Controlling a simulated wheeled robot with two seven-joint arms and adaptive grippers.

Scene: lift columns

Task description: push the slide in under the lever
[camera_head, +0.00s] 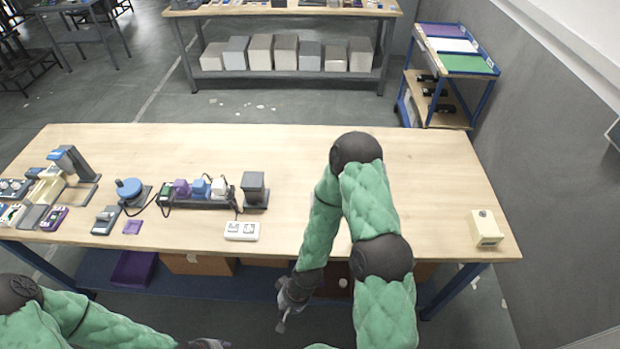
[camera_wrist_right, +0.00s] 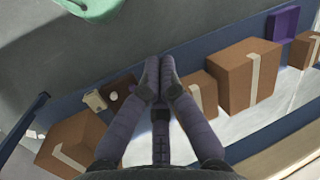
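On the left of the table a grey upright device with a slanted arm (camera_head: 72,162) stands among small parts; its arm may be the lever. A low grey device (camera_head: 106,219) lies in front of a blue round knob (camera_head: 129,187). I cannot tell for sure which part is the slide. My right gripper (camera_head: 283,318) hangs in front of the table's front edge, away from these devices. In the right wrist view its fingers (camera_wrist_right: 159,68) meet at the tips with nothing between them. My left gripper (camera_head: 208,344) is partly cut off at the bottom edge.
A rack of coloured parts (camera_head: 200,203), a dark grey block (camera_head: 253,188) and a white socket plate (camera_head: 241,231) sit mid-table. A cream box (camera_head: 486,229) stands at the right. Cardboard boxes (camera_wrist_right: 248,75) lie on the lower shelf. The table's back is clear.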

